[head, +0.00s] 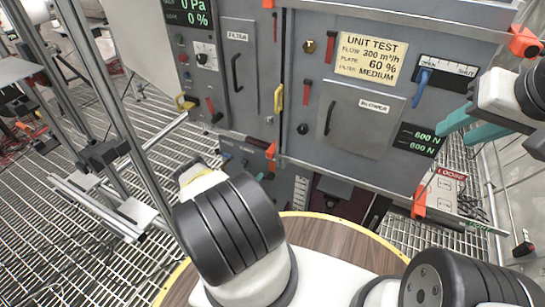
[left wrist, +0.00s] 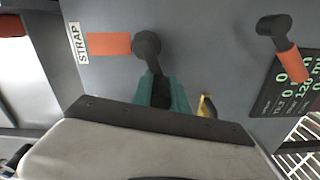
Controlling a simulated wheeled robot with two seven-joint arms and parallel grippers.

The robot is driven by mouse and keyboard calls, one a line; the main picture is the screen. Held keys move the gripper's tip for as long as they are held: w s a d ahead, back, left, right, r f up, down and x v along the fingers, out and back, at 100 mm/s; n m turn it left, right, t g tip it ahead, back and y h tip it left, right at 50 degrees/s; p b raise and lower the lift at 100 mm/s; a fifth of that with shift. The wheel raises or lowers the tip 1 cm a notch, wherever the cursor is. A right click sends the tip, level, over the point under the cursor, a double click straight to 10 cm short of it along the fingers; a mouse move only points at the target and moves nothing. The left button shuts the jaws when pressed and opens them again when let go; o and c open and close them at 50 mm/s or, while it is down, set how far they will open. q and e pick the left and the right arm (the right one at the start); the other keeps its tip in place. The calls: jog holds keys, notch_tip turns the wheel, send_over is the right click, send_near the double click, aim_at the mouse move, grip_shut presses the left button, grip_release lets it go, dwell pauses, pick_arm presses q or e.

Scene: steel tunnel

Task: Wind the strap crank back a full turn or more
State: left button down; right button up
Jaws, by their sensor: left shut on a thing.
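The strap crank (left wrist: 147,43) shows in the left wrist view as a dark round hub with a short dark arm running down from it. It sits on a grey panel beside a white STRAP label (left wrist: 78,43) and a flat orange piece (left wrist: 108,43). My left gripper (left wrist: 162,86) has its teal fingers shut on the crank's handle end, which they mostly hide. In the head view my left wrist hides that gripper and the crank. My right gripper (head: 463,125) has its two teal fingers apart and empty, beside the 600 N display (head: 423,140).
A dark lever with an orange handle (left wrist: 292,63) and a green-lit display (left wrist: 300,85) are right of the crank. A yellow part (left wrist: 207,106) is close by my fingers. The grey cabinet (head: 300,150) fills the head view's middle. A round wooden top (head: 325,235) lies below, over grating.

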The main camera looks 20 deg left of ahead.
pick_arm(q)
jog(key=n, duration=0.2)
jog(key=d+f+n, duration=0.1)
jog(key=f+n, duration=0.1)
jog(key=n, duration=0.1)
jog(key=shift+s+d+f+n, duration=0.1)
jog(key=shift+d+n, duration=0.15)
jog(key=shift+n, duration=0.05)
dwell(0.4)
jog(key=c, duration=1.3)
grip_release()
jog(key=shift+s, duration=0.1)
jog(key=s, duration=0.7)
jog(key=shift+s+a, duration=0.3)
